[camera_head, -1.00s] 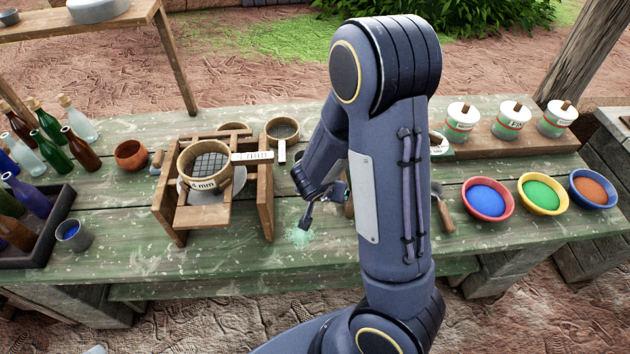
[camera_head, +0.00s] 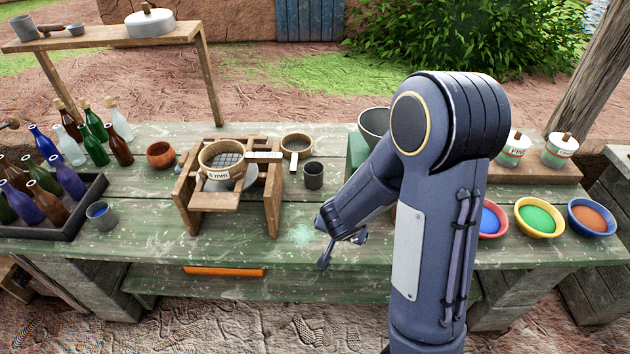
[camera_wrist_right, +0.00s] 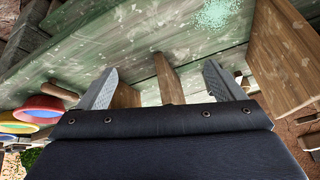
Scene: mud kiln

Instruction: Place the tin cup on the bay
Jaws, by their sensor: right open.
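A dark grey cup (camera_head: 314,175), which looks like the tin cup, stands upright on the green bench just right of the wooden sieve stand (camera_head: 274,205). Another grey cup (camera_head: 101,215) with blue inside stands at the left beside the bottle tray. My right gripper (camera_head: 325,252) is in front of the dark grey cup, apart from it, over the bench. In the right wrist view my right gripper (camera_wrist_right: 160,82) is open, with no cup between its fingers. I cannot pick out a marked bay. My left gripper is not in view.
A bottle tray (camera_head: 95,200) is at the left. A sieve (camera_head: 297,146) lies behind the cup. Pale teal powder (camera_head: 301,234) is near my right gripper. Blue, green (camera_head: 540,218) and orange powder bowls are at the right. The bench front left of centre is clear.

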